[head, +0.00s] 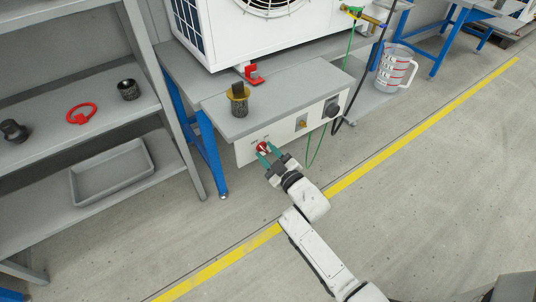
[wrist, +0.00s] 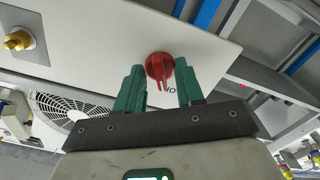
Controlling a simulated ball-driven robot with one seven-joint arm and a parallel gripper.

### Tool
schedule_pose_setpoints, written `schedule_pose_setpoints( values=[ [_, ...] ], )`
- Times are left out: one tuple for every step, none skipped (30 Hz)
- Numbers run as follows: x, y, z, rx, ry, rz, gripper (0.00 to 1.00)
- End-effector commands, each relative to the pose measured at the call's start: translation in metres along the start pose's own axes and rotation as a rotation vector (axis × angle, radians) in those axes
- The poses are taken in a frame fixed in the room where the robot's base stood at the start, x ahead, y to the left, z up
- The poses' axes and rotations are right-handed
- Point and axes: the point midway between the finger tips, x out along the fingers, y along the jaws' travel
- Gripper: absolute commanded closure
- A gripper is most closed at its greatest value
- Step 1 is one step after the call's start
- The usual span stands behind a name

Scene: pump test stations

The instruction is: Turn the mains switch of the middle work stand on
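The mains switch is a red rotary knob (wrist: 160,67) on the light front panel of the middle work stand (head: 290,129). In the wrist view, "IO" marks show beside the knob. My gripper (wrist: 160,82) is open, with one green finger on each side of the red knob. Whether the fingers touch the knob I cannot tell. In the head view, my gripper (head: 269,152) is at the left part of the panel and partly covers the red knob (head: 262,147).
A grey shelf (head: 125,99) stands at left. A clear measuring jug (head: 393,68) is at right. The floor in front is free.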

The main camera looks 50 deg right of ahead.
Motion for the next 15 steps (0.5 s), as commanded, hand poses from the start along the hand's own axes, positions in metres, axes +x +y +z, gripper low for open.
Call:
schedule_pose_setpoints(
  values=[
    [0.0009, -0.0001, 0.0001, 0.000, 0.000, 0.000, 0.63],
    [0.0011, 0.0000, 0.0001, 0.000, 0.000, 0.000, 0.63],
    [0.0011, 0.0000, 0.0002, 0.000, -0.001, 0.000, 0.63],
    [0.0010, 0.0000, 0.0002, 0.000, -0.001, 0.000, 0.63],
    [0.0009, 0.0000, 0.0002, 0.000, -0.001, 0.000, 0.63],
    [0.0008, 0.0000, 0.0002, 0.000, -0.001, 0.000, 0.63],
    [0.0008, -0.0001, 0.0002, 0.000, -0.001, 0.000, 0.63],
    [0.0008, -0.0001, 0.0002, 0.000, -0.001, 0.000, 0.64],
    [0.0007, -0.0001, 0.0002, 0.000, -0.001, 0.000, 0.68],
    [0.0007, -0.0001, 0.0002, 0.000, -0.001, 0.000, 0.70],
    [0.0007, -0.0001, 0.0002, 0.000, -0.001, 0.000, 0.73],
    [0.0007, -0.0001, 0.0002, 0.000, -0.001, 0.000, 0.77],
    [0.0007, -0.0001, 0.0002, 0.000, -0.001, 0.000, 0.80],
    [0.0006, -0.0001, 0.0002, 0.000, -0.001, 0.000, 0.83],
    [0.0006, -0.0002, 0.0002, 0.000, -0.001, 0.000, 0.87]
  ],
)
